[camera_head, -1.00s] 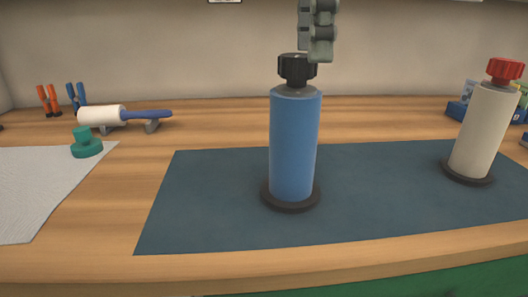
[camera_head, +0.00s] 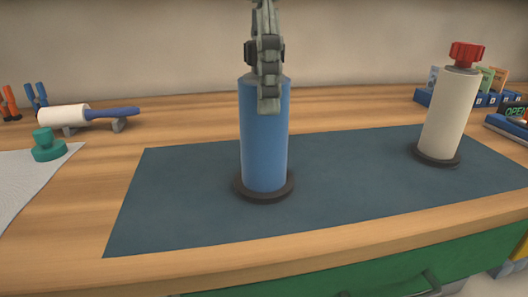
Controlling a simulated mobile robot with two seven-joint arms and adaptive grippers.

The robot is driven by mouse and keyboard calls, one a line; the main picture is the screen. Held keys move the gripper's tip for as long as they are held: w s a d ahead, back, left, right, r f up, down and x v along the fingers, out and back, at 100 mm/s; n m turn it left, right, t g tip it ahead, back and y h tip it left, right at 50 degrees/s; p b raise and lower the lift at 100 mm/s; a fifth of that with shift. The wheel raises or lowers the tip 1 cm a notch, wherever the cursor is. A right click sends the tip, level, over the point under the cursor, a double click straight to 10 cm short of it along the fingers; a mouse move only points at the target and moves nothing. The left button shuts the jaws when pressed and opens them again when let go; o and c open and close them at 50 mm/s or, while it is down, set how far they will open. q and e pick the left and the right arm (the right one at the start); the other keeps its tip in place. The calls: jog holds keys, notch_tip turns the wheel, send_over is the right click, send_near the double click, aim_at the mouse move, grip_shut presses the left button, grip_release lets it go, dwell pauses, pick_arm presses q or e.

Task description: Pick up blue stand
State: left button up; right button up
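The blue stand (camera_head: 264,145) is an upright blue cylinder on a round black base, with a black knob (camera_head: 250,53) on top. It stands on the dark blue mat (camera_head: 180,205). My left gripper (camera_head: 268,100) comes down from above at the knob. Its near finger hangs in front of the knob and the cylinder's upper part, with the knob's edges showing on both sides. The far finger is hidden, so I cannot tell whether it grips the knob. My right gripper is not in view.
A white cylinder (camera_head: 448,115) with a red knob stands on the mat at the right. A paint roller (camera_head: 85,115) on a rest and a green knob-shaped piece (camera_head: 47,148) lie at the left. Blue boxes (camera_head: 432,98) stand at the back right. The mat around the blue stand is clear.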

pick_arm(q)
grip_shut()
dwell(0.4)
jog(key=shift+r, duration=0.15)
